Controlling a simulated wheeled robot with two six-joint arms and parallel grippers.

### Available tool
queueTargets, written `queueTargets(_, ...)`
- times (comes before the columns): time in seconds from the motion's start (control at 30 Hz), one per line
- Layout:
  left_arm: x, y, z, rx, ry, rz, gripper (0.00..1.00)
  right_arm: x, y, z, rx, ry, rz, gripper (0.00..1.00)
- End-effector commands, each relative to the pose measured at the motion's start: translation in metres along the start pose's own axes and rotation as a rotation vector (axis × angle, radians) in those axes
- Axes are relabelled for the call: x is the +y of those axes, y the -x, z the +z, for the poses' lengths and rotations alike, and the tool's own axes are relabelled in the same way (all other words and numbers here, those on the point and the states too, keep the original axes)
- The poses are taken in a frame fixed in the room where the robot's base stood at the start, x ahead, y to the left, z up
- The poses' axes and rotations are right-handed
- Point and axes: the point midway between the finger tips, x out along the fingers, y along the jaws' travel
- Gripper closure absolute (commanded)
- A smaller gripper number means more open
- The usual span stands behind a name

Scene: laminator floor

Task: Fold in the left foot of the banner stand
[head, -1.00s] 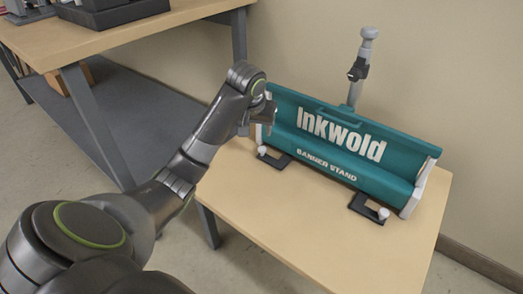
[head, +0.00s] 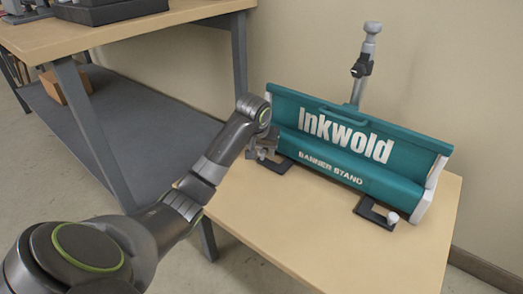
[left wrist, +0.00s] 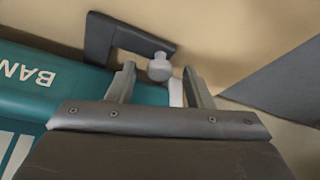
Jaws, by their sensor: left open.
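The teal banner stand (head: 347,134), lettered "Inkwold", stands on a small wooden table. Its dark left foot (head: 282,165) sticks out from the front at the left end. In the left wrist view the foot (left wrist: 98,38) is an angular dark bracket with a pale round knob (left wrist: 160,67) at its end. My left gripper (head: 262,153) is open at that end of the stand and partly hides the foot. In the left wrist view its two fingers (left wrist: 159,76) stand either side of the knob, apart from it. My right gripper is not in view.
The dark right foot (head: 372,211) with its white knob sticks out at the right end. A grey post (head: 363,60) rises behind the stand. The small table (head: 290,220) is bare in front. A larger workbench (head: 130,38) stands at the left.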

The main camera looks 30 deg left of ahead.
Motion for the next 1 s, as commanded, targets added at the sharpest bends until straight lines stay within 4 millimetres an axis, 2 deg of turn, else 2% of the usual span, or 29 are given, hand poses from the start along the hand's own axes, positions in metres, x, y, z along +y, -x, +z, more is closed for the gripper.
queueTargets(0.07,0.0002,0.0002,0.0,0.0,0.0,0.0,0.56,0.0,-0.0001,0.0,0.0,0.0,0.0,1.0)
queueTargets(0.4,0.0001,0.0002,0.0001,0.0,0.0,0.0,1.0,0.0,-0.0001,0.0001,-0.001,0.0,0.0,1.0)
queueTargets(1.0,0.001,0.002,0.001,-0.001,0.012,-0.004,1.0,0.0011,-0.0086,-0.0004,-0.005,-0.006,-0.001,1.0)
